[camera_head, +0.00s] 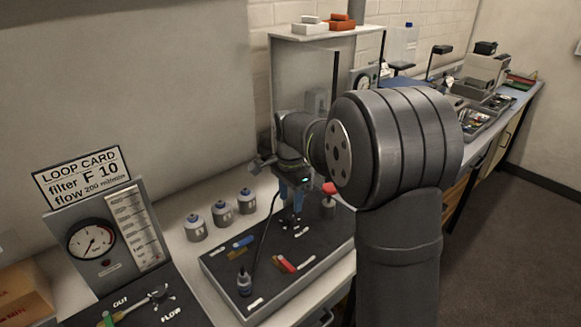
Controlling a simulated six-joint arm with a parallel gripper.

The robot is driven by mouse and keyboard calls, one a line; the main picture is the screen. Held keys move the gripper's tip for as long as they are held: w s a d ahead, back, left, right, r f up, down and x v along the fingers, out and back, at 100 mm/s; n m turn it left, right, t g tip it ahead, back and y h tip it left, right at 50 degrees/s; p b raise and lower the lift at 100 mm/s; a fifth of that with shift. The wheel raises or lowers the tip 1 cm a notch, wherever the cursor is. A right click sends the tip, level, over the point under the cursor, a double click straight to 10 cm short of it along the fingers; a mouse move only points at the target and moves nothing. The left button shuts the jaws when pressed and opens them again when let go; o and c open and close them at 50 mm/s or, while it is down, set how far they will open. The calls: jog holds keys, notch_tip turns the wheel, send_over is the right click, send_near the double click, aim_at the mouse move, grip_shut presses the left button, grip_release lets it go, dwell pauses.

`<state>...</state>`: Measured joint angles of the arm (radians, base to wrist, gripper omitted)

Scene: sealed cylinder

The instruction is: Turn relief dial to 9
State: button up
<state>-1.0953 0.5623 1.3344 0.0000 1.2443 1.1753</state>
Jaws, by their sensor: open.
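A small grey cylinder with a red top (329,190) stands just right of the fingers. White marks show on the board below the fingertips. I cannot tell which part is the relief dial; its pointer and numbers are not readable, and my arm hides part of the area behind.
A gauge panel (92,240) with a loop card (82,176) stands left. A shelf (320,34) rises behind my gripper.

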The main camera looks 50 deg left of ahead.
aim_at(290, 217)
notch_tip(290, 217, up, 12)
jog(key=shift+f, duration=0.25)
jog(key=shift+f, duration=0.2)
dwell(0.4)
notch_tip(290, 217, down, 17)
jog(key=shift+f, duration=0.1)
dwell(0.5)
